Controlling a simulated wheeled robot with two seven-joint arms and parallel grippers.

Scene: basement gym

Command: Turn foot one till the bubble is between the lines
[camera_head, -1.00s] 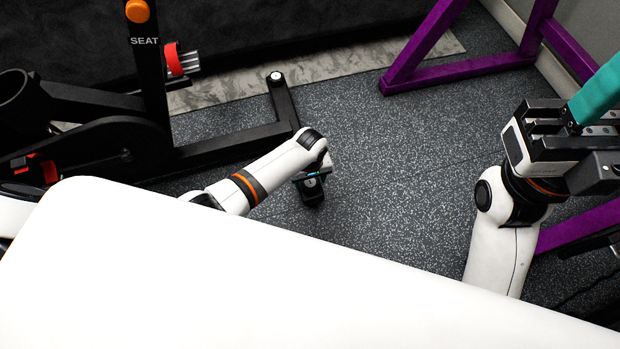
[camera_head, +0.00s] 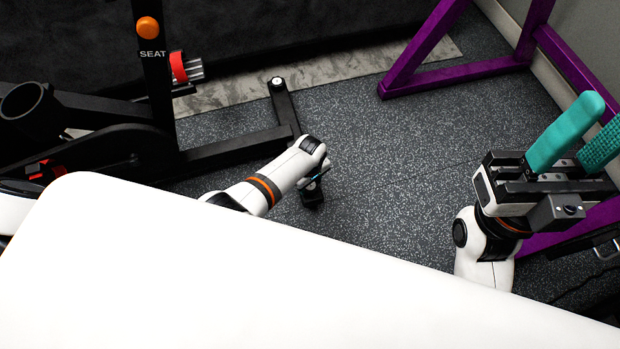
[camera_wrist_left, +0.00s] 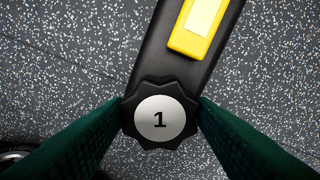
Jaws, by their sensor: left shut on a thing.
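Foot one (camera_wrist_left: 160,119) is a black lobed knob with a silver cap marked 1, at the end of a black bar (camera_wrist_left: 160,68). My left gripper (camera_wrist_left: 160,106) is shut on it, its dark green fingers against the left and right sides. A yellow level (camera_wrist_left: 195,28) lies on the bar beyond the knob and is cut off by the top edge. Its pale window shows no bubble or lines that I can make out. In the head view my left wrist (camera_head: 308,146) hides most of the foot. My right gripper (camera_head: 582,139) is raised and empty, its teal fingers apart.
The black exercise bike frame (camera_head: 230,150) stands on speckled floor (camera_head: 400,190) at the left. A purple rack (camera_head: 450,74) stands at the back right. The floor between them is clear. My own white body covers the bottom of the head view.

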